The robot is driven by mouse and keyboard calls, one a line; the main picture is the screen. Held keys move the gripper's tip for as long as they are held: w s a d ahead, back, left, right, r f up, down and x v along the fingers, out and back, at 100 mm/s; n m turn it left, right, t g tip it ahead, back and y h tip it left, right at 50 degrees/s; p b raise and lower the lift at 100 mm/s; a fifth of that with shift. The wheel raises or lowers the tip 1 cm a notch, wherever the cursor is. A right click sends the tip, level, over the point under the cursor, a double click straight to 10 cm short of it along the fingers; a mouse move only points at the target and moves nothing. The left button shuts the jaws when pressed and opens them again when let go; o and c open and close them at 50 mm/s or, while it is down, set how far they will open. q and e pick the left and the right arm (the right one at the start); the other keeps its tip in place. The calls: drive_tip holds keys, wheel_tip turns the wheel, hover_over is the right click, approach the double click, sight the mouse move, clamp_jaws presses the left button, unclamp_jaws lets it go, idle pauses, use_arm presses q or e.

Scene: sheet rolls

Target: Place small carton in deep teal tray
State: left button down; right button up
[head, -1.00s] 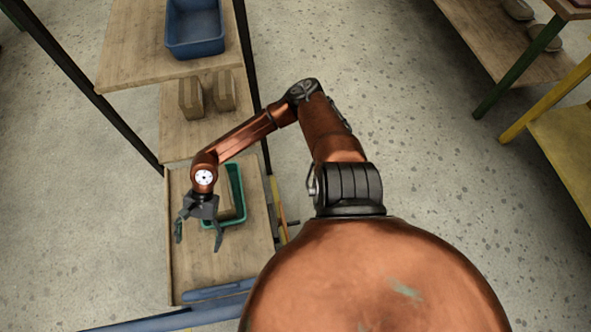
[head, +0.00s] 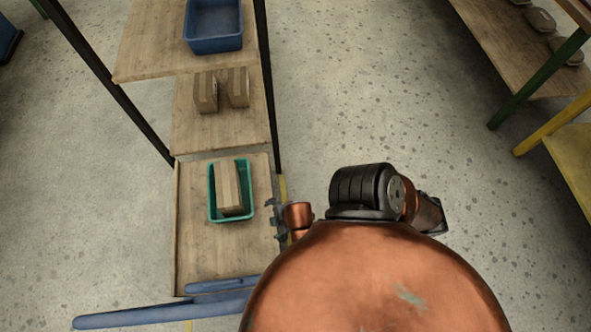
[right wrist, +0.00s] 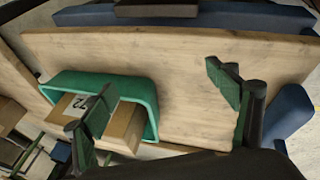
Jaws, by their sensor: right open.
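The small carton (head: 229,184) is brown and sits inside the deep teal tray (head: 213,208), which stands on the lowest wooden shelf board. In the right wrist view the carton (right wrist: 122,126) shows a white label with a number, and the teal tray's wall (right wrist: 110,82) rises beside it. I cannot tell whether the carton lies fully flat. My right gripper (head: 273,218) is at the right edge of the board, apart from the tray. In the right wrist view its fingers (right wrist: 152,102) are spread and empty. My left gripper is not in view.
Two brown cartons (head: 206,92) stand on the middle board. A blue bin (head: 214,42) stands on the upper board. Dark posts frame the rack, and blue bars (head: 222,284) lie at the front. The board in front of the teal tray is clear.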

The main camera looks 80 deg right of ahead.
drive_tip(key=s+a+f+m+g+y, duration=0.1)
drive_tip(key=s+a+m+g, duration=0.1)
drive_tip(key=s, duration=0.5)
drive_tip(key=s+a+f+m+g+y, duration=0.1)
drive_tip(key=s+a+m+g, duration=0.1)
drive_tip(key=s, duration=0.6)
drive_tip(key=shift+a+f+m+g, duration=0.15)
drive_tip(key=shift+a+m+g, duration=0.25)
drive_tip(key=shift+a+m, duration=0.3)
drive_tip(key=shift+a, duration=0.1)
